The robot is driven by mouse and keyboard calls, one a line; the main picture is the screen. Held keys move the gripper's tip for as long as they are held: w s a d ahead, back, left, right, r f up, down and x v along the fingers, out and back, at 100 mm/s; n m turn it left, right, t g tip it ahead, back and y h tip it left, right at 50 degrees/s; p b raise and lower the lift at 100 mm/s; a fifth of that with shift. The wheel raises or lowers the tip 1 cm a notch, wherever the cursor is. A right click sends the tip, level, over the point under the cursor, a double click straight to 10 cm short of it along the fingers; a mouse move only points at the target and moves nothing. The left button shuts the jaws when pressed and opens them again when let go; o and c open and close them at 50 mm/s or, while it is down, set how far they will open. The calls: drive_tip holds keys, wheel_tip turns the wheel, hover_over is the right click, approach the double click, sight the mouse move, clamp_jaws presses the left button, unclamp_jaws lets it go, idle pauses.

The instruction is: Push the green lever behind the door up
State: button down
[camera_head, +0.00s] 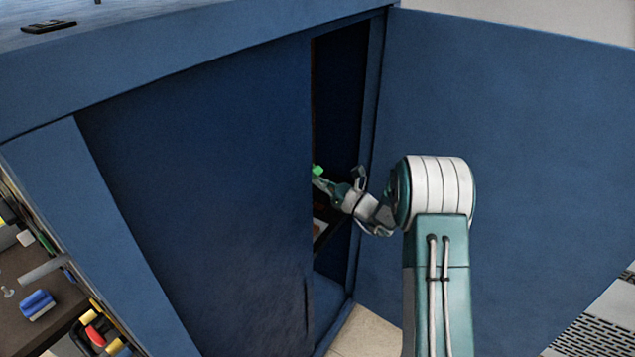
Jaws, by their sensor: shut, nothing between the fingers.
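A blue cabinet (200,42) fills the middle of the view. Its right door (510,130) stands wide open, and its left door panel (205,180) covers the left part of the front. A small bright green piece, which looks like the lever (318,170), shows in the dark opening at the left panel's edge. The rest of it is hidden behind that panel. My gripper (317,182) reaches into the opening from the right, its shut fingertips just below the green piece. I cannot tell whether they touch it.
The dark opening is narrow, bounded by the left panel and the right frame (370,110). A workbench (35,265) with tools and a blue item stands at the lower left. A perforated grey surface (595,330) lies at the lower right.

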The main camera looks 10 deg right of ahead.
drive_tip(key=shift+s+d+r+g+h, duration=0.15)
drive_tip(key=shift+d+r+g+h, duration=0.05)
drive_tip(key=shift+r+g+h, duration=0.1)
drive_tip(key=r+g+h, duration=0.1)
drive_tip(key=s+d+r+g+h, duration=0.1)
drive_tip(key=r+g+h, duration=0.2)
drive_tip(key=r, duration=0.1)
drive_tip(key=shift+s+d, duration=0.3)
wheel_tip(320, 180, up, 5)
drive_tip(key=g+h, duration=0.4)
hover_over(317, 168)
drive_tip(key=s+d, duration=0.2)
drive_tip(key=shift+w+a+r, duration=0.1)
drive_tip(key=shift+a, duration=0.05)
drive_tip(key=shift+r, duration=0.1)
idle(0.4)
